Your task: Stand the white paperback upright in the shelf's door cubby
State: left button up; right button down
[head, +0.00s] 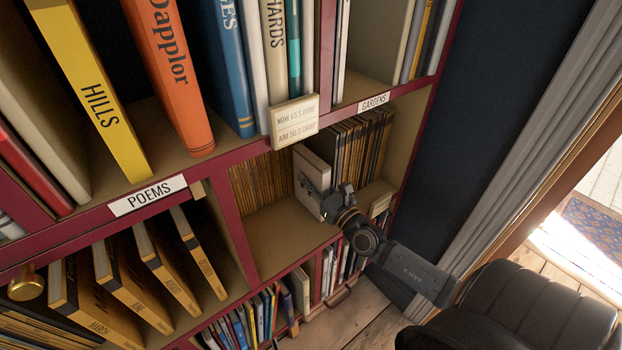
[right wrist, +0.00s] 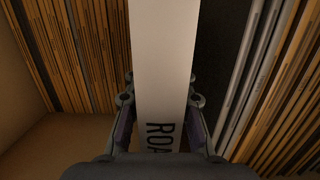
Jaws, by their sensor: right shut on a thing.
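The white paperback (head: 311,172) stands roughly upright inside the shelf's cubby (head: 275,240), under the GARDENS label. My right gripper (head: 327,203) is shut on its spine. In the right wrist view the pale spine (right wrist: 163,60) runs up between both fingers (right wrist: 160,115), with dark letters "ROA" near the bottom. I cannot tell whether its lower edge touches the cubby floor. My left gripper is not in view.
Thin tan-spined volumes (head: 262,178) fill the cubby's back left. Dark and tan ones (head: 360,140) stand close on the book's right. A cream sign (head: 295,122) hangs at the shelf edge above. The cubby's front floor is bare.

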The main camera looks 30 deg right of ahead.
aim_at(326, 191)
jog(key=shift+f, duration=0.1)
jog(key=c, duration=1.1)
grip_release()
jog(key=shift+o, duration=0.2)
jog(key=shift+s+d+p, duration=0.2)
jog(key=shift+s+p, duration=0.5)
jog(key=shift+s, duration=1.55)
jog(key=shift+s+d+p, duration=0.15)
jog(key=shift+s+p, duration=0.5)
jog(key=shift+s, duration=1.6)
